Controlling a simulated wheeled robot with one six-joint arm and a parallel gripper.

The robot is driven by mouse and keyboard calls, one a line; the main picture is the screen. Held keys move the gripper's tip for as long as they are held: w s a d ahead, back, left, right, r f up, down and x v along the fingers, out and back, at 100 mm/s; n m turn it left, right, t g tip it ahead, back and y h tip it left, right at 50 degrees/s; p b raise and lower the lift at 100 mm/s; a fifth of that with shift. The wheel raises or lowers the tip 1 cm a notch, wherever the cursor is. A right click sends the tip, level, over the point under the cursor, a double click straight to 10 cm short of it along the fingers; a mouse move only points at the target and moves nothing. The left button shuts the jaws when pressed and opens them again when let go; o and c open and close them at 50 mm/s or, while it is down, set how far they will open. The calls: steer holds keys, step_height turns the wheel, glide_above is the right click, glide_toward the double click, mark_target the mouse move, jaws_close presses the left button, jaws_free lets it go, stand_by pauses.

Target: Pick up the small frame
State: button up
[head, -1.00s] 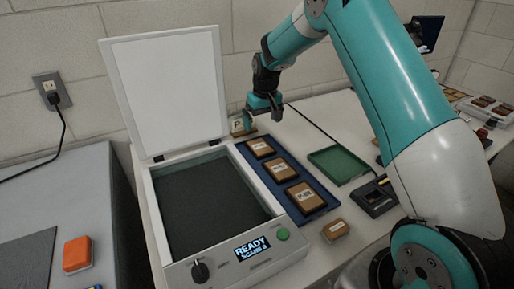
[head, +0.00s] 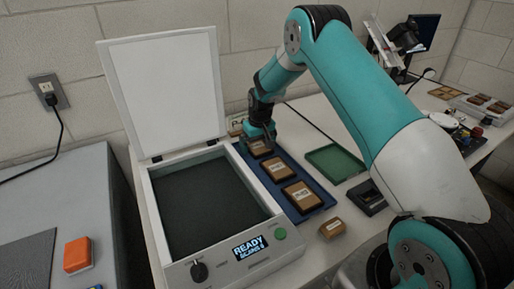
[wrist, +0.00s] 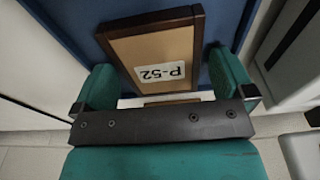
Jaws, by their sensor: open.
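A small wooden frame labelled P-52 (wrist: 165,72) lies on the blue tray in the wrist view, between my open fingers and reaching forward past them. In the head view it appears to be the far frame (head: 259,149) on the blue tray (head: 318,208). My gripper (head: 262,137) is low over that frame; it also shows in the wrist view (wrist: 161,70), with one teal finger on each side. I cannot tell whether the fingers touch the frame. Two more wooden frames, a middle one (head: 278,168) and a larger near one (head: 302,195), lie on the tray.
The open scanner (head: 278,252) with its raised white lid (head: 165,90) stands left of the tray. A green tray (head: 335,165), a dark device (head: 368,198) and a small wooden block (head: 332,229) lie to the right. Another labelled piece (head: 236,125) is behind.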

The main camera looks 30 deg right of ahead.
steer(key=c, duration=0.9)
steer(key=shift+o, duration=0.2)
